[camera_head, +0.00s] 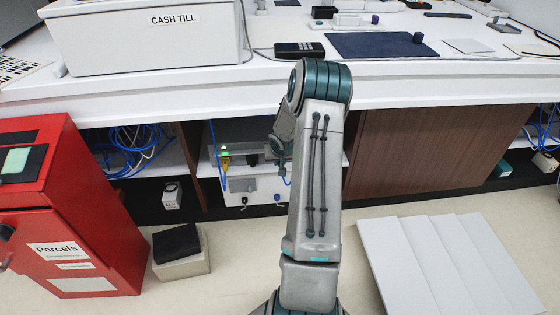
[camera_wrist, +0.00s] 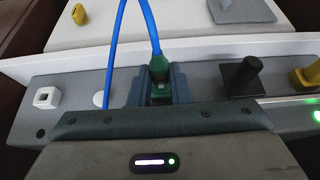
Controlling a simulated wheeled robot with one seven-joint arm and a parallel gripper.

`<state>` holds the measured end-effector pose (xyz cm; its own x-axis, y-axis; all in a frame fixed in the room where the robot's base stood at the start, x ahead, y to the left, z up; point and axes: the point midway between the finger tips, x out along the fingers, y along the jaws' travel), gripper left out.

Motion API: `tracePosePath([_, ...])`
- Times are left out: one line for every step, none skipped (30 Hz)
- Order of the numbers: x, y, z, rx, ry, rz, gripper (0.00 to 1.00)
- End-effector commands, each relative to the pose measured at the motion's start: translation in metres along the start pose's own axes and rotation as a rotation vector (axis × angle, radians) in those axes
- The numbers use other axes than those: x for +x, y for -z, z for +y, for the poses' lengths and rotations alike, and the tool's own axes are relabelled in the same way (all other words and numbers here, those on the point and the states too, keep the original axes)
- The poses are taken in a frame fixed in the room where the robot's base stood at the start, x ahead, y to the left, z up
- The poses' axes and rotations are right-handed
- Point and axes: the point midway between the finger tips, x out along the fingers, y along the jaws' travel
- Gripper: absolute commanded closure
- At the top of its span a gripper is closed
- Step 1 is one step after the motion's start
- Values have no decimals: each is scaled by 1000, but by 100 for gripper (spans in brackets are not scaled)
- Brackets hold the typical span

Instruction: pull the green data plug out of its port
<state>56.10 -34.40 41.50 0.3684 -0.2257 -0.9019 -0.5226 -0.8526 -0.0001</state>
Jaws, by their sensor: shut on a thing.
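The green data plug (camera_wrist: 160,68) shows in the wrist view with a blue cable (camera_wrist: 139,22) rising from it. My gripper (camera_wrist: 160,88) is shut on the plug, with one blue-grey finger on each side of it. The jaws and the plug are in front of the grey port panel (camera_wrist: 75,88). The port itself is hidden, so I cannot tell how deep the plug sits. In the head view my arm reaches under the counter, and the plug is hidden behind it.
On the panel, a white socket (camera_wrist: 46,97) is at left; a black plug or knob (camera_wrist: 245,76) and a yellow plug (camera_wrist: 307,75) are at right. A green light (camera_head: 224,148) glows on the panel. The counter (camera_head: 400,88) overhangs the shelf. A red parcels box (camera_head: 100,220) stands at left.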

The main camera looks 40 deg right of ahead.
Motion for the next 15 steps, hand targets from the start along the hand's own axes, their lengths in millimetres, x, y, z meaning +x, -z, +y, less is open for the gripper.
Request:
tracePosePath([-2,0,0,-1,0,4,100])
tracePosePath([-2,0,0,-1,0,4,100])
tracePosePath([-3,0,0,-1,0,5,100])
tracePosePath([-3,0,0,-1,0,5,100])
tracePosePath([-3,0,0,-1,0,5,100])
tracePosePath([-4,-1,0,-2,0,6,100])
tracePosePath([-4,-2,0,-2,0,7,100])
tracePosePath([-5,-4,0,-2,0,7,100])
tracePosePath([-5,-7,0,-3,0,6,100])
tracePosePath([-6,-10,0,-3,0,7,100])
tracePosePath([-8,-12,-1,-3,0,7,100])
tracePosePath([-9,-15,-1,-3,0,6,100])
tracePosePath([-9,-18,-1,-2,0,5,100])
tracePosePath([-10,-20,-1,-2,0,5,100])
tracePosePath([-12,-23,-1,-1,0,5,100])
